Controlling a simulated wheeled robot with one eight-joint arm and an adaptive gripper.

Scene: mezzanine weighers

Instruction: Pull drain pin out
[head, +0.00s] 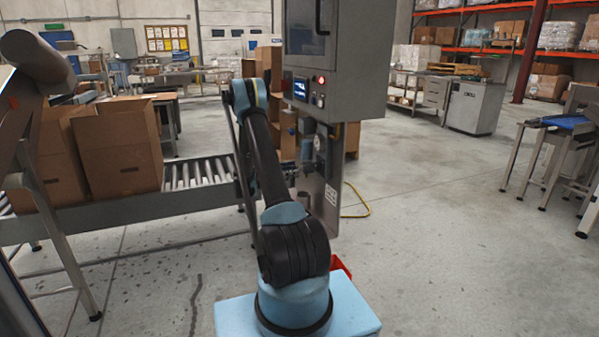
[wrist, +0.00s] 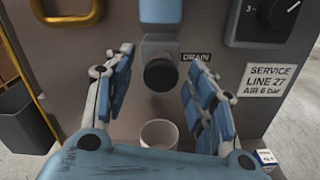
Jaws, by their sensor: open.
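The drain pin shows in the wrist view as a round black knob (wrist: 160,74) under a blue-grey housing (wrist: 160,12), beside a DRAIN label (wrist: 196,57). My gripper (wrist: 160,80) is open, with one blue-padded finger to each side of the knob. There are gaps between the fingers and the knob, and I cannot tell how far in front of it they are. In the head view my arm reaches to the panel below the grey cabinet; the gripper and the knob are too small or hidden there to make out.
A pale cup (wrist: 159,133) sits below the knob. In the head view, a roller conveyor (head: 200,172) with cartons (head: 118,147) stands left.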

